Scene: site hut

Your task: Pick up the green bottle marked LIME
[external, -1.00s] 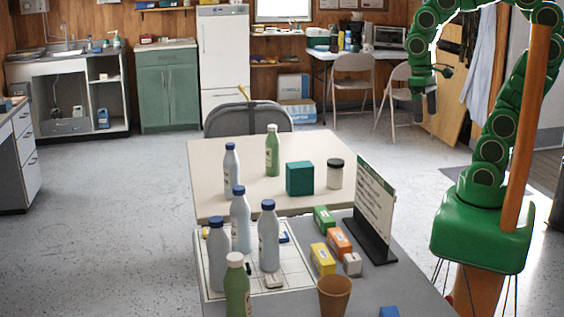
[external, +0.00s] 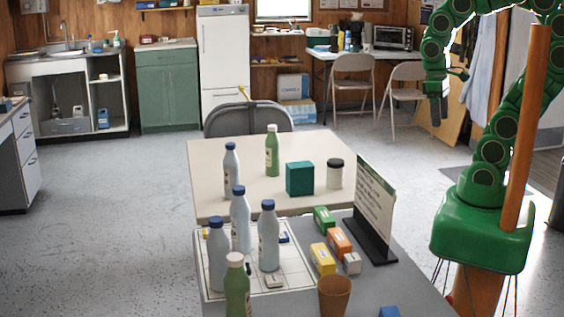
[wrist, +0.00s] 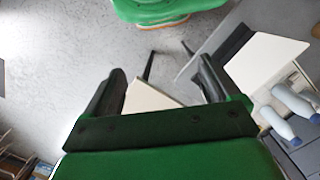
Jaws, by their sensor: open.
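Two green bottles with pale caps show in the external view. One green bottle (external: 272,152) stands upright on the cream table at the back. The other green bottle (external: 237,292) stands upright at the front edge of the white gridded board, partly cut off by the frame. Their label text is too small to read, so I cannot tell which is marked LIME. My gripper (external: 438,108) is raised at the right, well apart from both bottles. In the wrist view my gripper (wrist: 161,74) is open with nothing between its fingers. No green bottle is seen there.
Several pale bottles with blue caps, such as this one (external: 268,238), stand near the green ones. A sign (external: 374,205), a teal box (external: 300,178), a jar (external: 335,174), small cartons (external: 323,259) and a brown cup (external: 334,296) crowd the tables. Open floor lies left.

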